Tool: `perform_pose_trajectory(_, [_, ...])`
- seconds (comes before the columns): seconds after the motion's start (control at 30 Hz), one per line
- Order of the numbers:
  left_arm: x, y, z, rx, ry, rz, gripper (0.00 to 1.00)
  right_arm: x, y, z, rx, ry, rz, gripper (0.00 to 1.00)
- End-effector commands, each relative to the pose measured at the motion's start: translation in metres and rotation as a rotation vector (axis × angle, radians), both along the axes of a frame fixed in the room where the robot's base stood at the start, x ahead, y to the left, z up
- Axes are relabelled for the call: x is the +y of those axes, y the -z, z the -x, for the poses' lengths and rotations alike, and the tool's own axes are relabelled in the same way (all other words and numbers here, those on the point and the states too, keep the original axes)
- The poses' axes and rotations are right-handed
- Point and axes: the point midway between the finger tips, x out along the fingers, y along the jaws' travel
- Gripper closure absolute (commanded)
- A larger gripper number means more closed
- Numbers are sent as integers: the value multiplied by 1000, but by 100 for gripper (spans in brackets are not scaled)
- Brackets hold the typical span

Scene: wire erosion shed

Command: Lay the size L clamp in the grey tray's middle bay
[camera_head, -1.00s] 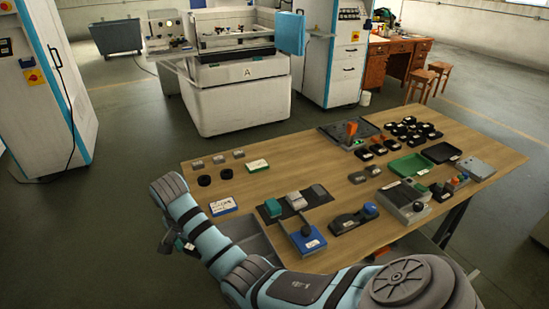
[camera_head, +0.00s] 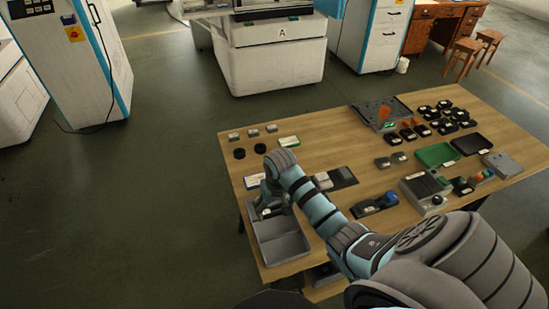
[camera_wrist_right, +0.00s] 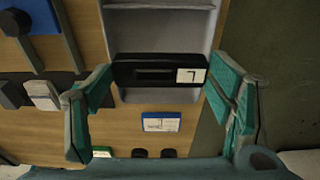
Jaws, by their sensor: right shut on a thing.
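The size L clamp is a black block (camera_wrist_right: 145,69) with a white label, its letter upside down in the right wrist view. My right gripper (camera_wrist_right: 161,80) has its teal-padded fingers on both ends of it. The grey tray (camera_head: 283,248) lies at the table's near left edge in the head view. My right gripper (camera_head: 268,203) is over the tray's far end there, and my wrist hides part of that end. In the right wrist view the clamp is in front of the tray (camera_wrist_right: 160,28), overlapping an end bay. Its height above the floor of the tray is hard to tell. My left gripper is out of view.
A blue-edged labelled box (camera_wrist_right: 161,122) lies just beyond the tray's end. Black round pieces (camera_head: 239,153) and small grey blocks (camera_head: 234,136) are further back. A dark mat with blocks (camera_head: 343,177) lies right of the tray. My right forearm crosses the table's front.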

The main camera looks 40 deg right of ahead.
Motion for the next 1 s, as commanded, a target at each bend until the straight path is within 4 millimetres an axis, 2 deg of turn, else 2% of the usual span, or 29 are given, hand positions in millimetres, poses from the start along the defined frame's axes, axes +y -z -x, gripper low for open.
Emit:
perform_pose_trajectory(0.03, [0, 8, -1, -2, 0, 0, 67, 1, 19, 0, 3, 2, -1, 64])
perform_pose_trajectory(0.1, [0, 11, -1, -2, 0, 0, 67, 1, 33, 0, 1, 1, 0, 64])
perform_pose_trajectory(0.23, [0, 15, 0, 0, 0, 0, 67, 0, 51, 0, 1, 1, 0, 64])
perform_pose_trajectory(0.4, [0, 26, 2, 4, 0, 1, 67, 1, 83, 0, 0, 2, 0, 64])
perform_pose_trajectory(0.77, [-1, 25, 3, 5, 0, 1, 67, 1, 86, -1, -2, 1, 1, 64])
perform_pose_trajectory(0.8, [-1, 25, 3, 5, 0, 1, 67, 1, 86, -1, -2, 1, 1, 19])
perform_pose_trajectory(0.9, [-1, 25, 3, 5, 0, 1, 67, 1, 85, -1, -1, 1, 0, 5])
perform_pose_trajectory(1.0, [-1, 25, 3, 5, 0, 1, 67, 1, 85, -1, -1, 2, 0, 5])
